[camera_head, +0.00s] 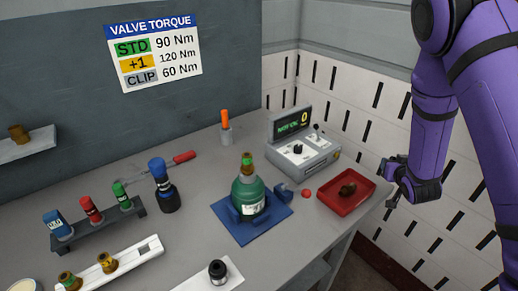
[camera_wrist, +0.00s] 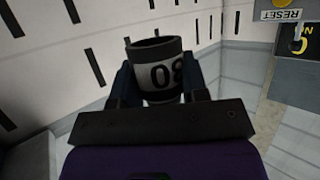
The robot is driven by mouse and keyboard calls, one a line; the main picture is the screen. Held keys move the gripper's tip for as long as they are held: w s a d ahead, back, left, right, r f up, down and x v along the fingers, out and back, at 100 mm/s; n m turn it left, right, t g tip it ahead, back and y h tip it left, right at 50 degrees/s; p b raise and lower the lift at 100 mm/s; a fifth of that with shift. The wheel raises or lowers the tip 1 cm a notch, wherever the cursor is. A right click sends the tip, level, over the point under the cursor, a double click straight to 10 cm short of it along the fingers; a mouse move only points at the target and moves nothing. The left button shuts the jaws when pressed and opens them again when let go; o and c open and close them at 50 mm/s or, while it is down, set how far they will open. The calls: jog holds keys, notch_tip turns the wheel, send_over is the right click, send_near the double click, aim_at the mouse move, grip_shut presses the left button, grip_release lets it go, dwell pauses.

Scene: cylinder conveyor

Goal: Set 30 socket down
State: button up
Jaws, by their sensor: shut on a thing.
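The 30 socket (camera_wrist: 158,68) is a dark cylinder with a white band, and its "30" reads upside down in the wrist view. My gripper (camera_wrist: 160,85) is shut on it, with a finger on each side. In the head view my gripper (camera_head: 392,182) is at the right, beyond the table's right edge and beside the red tray (camera_head: 325,203). The socket is too small or hidden to make out there. A dark rack (camera_head: 97,226) at the left holds blue, red and green sockets.
A green valve bottle (camera_head: 248,192) stands in a blue holder (camera_head: 262,230). Behind it is a grey torque tester (camera_head: 303,150). A black cylinder (camera_head: 218,272) stands on a white plate in front. A blue-black tool (camera_head: 163,185) stands by the rack.

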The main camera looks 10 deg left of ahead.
jog(key=a+r+n+g+y, duration=0.1)
jog(key=a+r+n+y, duration=0.1)
jog(key=a, duration=0.5)
jog(key=a+r+n+y, duration=0.2)
jog(key=a+r+y, duration=0.1)
jog(key=a, duration=0.4)
notch_tip(320, 180, up, 17)
jog(key=n+g+y, duration=0.7)
jog(key=n+g, duration=0.3)
jog(key=n, duration=0.1)
send_over(247, 155)
jog(key=shift+f, duration=0.15)
notch_tip(247, 155, down, 10)
jog(key=shift+r, duration=0.15)
jog(key=o, duration=1)
jog(key=shift+f, duration=0.2)
